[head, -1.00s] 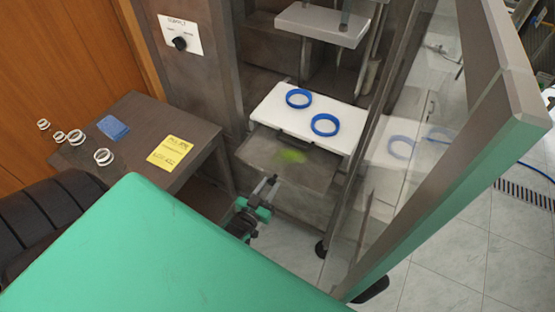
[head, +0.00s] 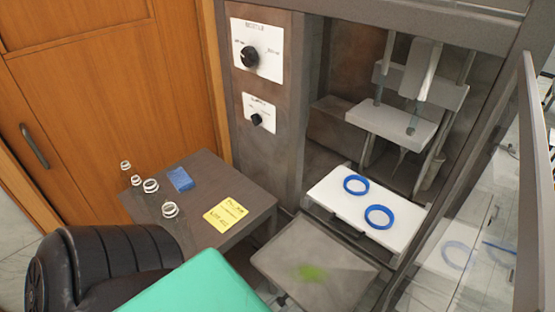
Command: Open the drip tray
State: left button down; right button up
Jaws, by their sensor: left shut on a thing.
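The drip tray (head: 338,278) is a flat grey tray with a green stain on it, low in front of the machine. It stands out forward from below the white platform (head: 335,195). A small grey part of my left gripper (head: 280,298) shows at the tray's near left edge, close to the bottom of the head view. It is shut on the tray's front; the tray and my green arm hide most of it. My right gripper is not in view.
Two blue rings (head: 379,217) lie on the white platform. A glass door (head: 470,220) stands open at the right.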

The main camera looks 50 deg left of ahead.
pick_arm(q)
jog(key=c, duration=1.1)
grip_release()
jog(key=s, duration=0.4)
jog(key=s+b, duration=0.1)
jog(key=s, duration=0.4)
jog(key=s+b, duration=0.1)
jog(key=s, duration=0.3)
jog(key=shift+s+d, duration=0.4)
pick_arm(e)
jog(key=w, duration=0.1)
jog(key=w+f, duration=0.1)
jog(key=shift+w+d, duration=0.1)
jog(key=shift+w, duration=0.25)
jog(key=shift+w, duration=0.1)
